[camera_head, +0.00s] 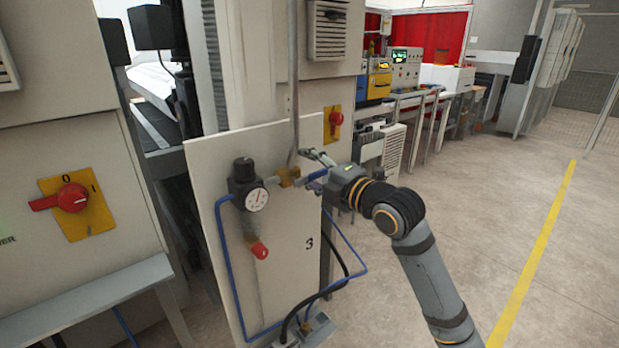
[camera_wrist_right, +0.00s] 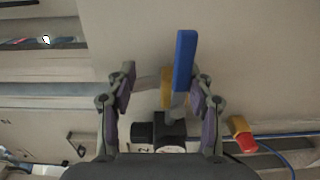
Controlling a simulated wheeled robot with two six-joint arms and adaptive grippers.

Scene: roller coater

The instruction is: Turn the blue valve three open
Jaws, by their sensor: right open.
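The blue valve handle (camera_head: 316,175) is on a cream panel marked 3 (camera_head: 230,145), beside a brass fitting (camera_head: 289,177) on the pipe. My right gripper (camera_head: 318,168) is at the handle and partly hides it. My left gripper is not in view.
A black regulator with a round gauge (camera_head: 257,198) and a red-tipped part (camera_head: 259,250) are on the same panel. Blue tubing (camera_head: 229,270) loops around its lower part. Red rotary switches (camera_head: 72,198) are on nearby cabinets. The floor at right is clear.

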